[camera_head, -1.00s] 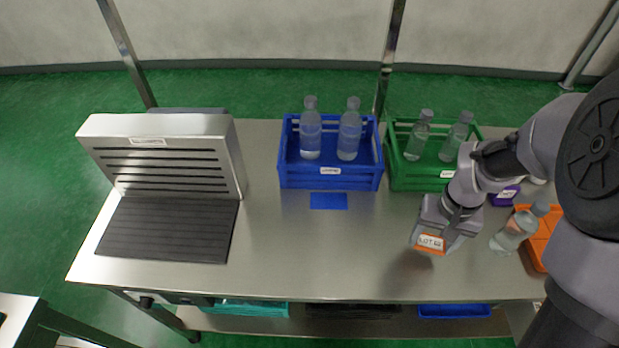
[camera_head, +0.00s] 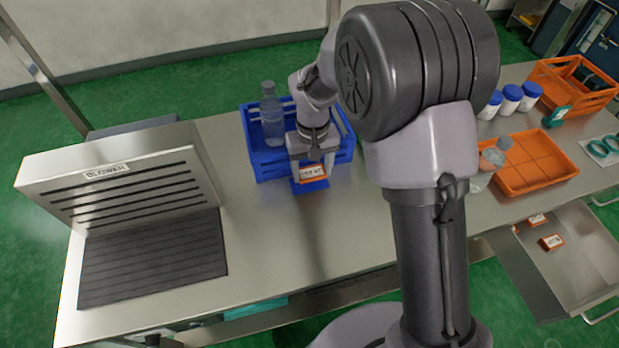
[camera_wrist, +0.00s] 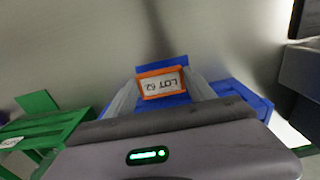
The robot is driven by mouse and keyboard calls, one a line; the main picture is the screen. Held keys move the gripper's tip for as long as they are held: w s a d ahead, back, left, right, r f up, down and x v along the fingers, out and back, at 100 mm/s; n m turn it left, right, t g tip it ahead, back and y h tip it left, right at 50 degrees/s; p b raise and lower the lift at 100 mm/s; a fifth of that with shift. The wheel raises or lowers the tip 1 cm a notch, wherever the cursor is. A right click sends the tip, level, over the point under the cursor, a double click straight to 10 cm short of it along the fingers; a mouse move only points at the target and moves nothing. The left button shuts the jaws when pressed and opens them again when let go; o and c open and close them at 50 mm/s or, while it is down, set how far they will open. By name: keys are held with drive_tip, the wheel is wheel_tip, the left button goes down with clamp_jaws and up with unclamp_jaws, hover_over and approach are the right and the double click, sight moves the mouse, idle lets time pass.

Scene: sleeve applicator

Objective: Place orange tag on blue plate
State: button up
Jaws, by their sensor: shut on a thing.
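My gripper (camera_head: 312,168) is shut on the orange tag (camera_head: 312,173), which has a white label with dark print. The tag also shows between the fingers in the wrist view (camera_wrist: 161,84), its label reading "LOT 62" upside down. The blue plate (camera_head: 310,186) is a small flat blue piece on the steel table in front of the blue crate. The tag hangs over the plate and covers part of it. In the wrist view the plate (camera_wrist: 163,64) shows around the tag. I cannot tell whether the tag touches it.
The blue crate (camera_head: 260,163) with a bottle (camera_head: 271,118) stands right behind my gripper. A slotted metal stand (camera_head: 120,180) is at left. An orange tray (camera_head: 530,163) and orange crate (camera_head: 570,88) are at right. An open drawer (camera_head: 575,250) holds orange tags. The table's middle front is clear.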

sight(310, 173)
drive_tip(key=f, duration=0.1)
drive_tip(key=f+b, duration=0.2)
drive_tip(key=f, duration=0.1)
drive_tip(key=shift+w+a, duration=0.2)
drive_tip(key=shift+a, duration=0.1)
drive_tip(key=shift+r, duration=0.25)
drive_tip(key=shift+f, duration=0.15)
drive_tip(key=o, duration=1.3)
